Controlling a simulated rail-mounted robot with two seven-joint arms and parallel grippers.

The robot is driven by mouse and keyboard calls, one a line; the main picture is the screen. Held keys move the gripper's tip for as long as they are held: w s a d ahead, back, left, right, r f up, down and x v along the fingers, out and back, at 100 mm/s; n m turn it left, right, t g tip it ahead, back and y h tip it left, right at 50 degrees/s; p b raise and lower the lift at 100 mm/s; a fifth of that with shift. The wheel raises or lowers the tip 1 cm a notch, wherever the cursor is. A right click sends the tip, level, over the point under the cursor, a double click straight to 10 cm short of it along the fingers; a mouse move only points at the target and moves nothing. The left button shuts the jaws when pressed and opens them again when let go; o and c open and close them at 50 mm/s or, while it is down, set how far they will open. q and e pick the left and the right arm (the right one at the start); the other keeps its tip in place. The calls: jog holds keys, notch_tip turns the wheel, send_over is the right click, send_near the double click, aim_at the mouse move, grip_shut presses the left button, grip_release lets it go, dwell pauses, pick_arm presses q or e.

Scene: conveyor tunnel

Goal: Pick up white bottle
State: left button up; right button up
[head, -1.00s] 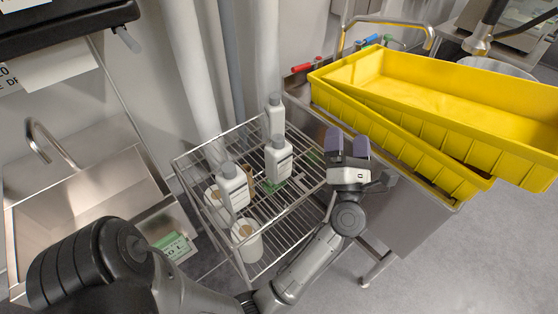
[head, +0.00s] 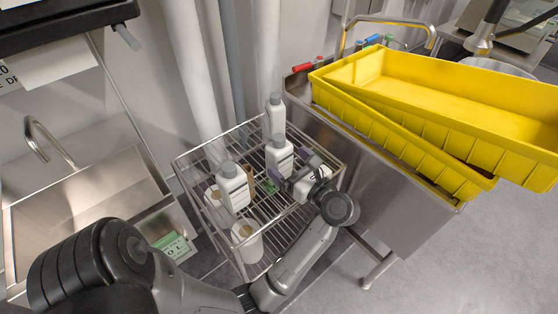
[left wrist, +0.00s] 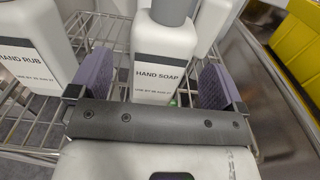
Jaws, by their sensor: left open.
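Three white bottles with grey caps stand upright on the top of a wire rack (head: 181,162). The middle bottle (head: 279,160) is labelled "HAND SOAP" in the left wrist view (left wrist: 163,60). The front-left bottle (head: 234,190) is labelled "HAND RUB" in the left wrist view (left wrist: 32,45). The third bottle (head: 275,116) stands at the back. My left gripper (head: 294,168) is open at the middle bottle. In the left wrist view, the hand soap bottle shows between its two purple fingers, with gaps at both sides. My right gripper is not in view.
Paper rolls (head: 247,242) sit on the rack's lower level. A steel sink (head: 75,205) is at left. Yellow trays (head: 440,95) lie on a steel counter at right, close to my left arm. White pipes (head: 193,70) rise behind the rack.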

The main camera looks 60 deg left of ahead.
aim_at(286, 160)
pick_arm(q)
jog(key=b+x, duration=0.1)
jog(key=x, duration=0.2)
jog(key=shift+a, duration=0.2)
jog(key=shift+s+a, duration=0.15)
jog(key=shift+a, duration=0.45)
jog(key=c, duration=1.3)
